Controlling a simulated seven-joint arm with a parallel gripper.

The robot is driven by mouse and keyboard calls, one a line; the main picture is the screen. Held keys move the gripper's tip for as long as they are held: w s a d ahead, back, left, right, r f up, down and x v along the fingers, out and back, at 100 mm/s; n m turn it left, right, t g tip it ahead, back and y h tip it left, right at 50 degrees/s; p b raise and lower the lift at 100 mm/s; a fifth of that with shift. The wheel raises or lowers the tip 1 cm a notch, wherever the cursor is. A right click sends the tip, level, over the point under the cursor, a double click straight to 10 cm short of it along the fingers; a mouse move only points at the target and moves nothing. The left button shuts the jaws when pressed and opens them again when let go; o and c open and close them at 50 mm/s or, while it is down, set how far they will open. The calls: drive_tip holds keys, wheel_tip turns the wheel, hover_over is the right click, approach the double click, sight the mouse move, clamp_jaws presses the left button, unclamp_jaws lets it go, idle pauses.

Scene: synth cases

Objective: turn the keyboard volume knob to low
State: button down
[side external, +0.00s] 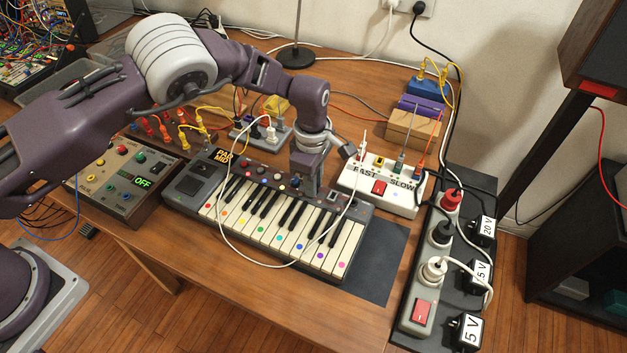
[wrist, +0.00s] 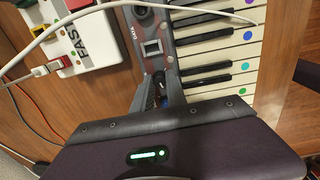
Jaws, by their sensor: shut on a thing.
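The keyboard (side external: 343,242) lies on the wooden table, with coloured dots on its white keys; its control panel and keys (wrist: 222,47) also show in the wrist view. My gripper (side external: 306,192) points down at the right part of the control panel. In the wrist view my gripper (wrist: 158,92) is shut at the panel's edge, beside the black keys. It appears closed on the volume knob, but the fingers hide the knob, so its setting and pointer cannot be read. A small screen (wrist: 152,47) sits on the panel near the fingers.
A white cable (side external: 219,228) loops over the keys and crosses the wrist view. A white FAST/SLOW box (side external: 408,200) stands close right of the keyboard. An OFF box (side external: 118,200) stands at left. A power strip (side external: 418,285) with plugs lies at right.

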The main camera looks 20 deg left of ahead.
drive_tip(key=n, duration=0.6)
drive_tip(key=shift+d, duration=0.1)
drive_tip(key=shift+w+n, duration=0.1)
drive_tip(key=shift+n, duration=0.3)
idle(0.3)
drive_tip(key=c, duration=1.3)
unclamp_jaws()
drive_tip(key=shift+c, duration=0.2)
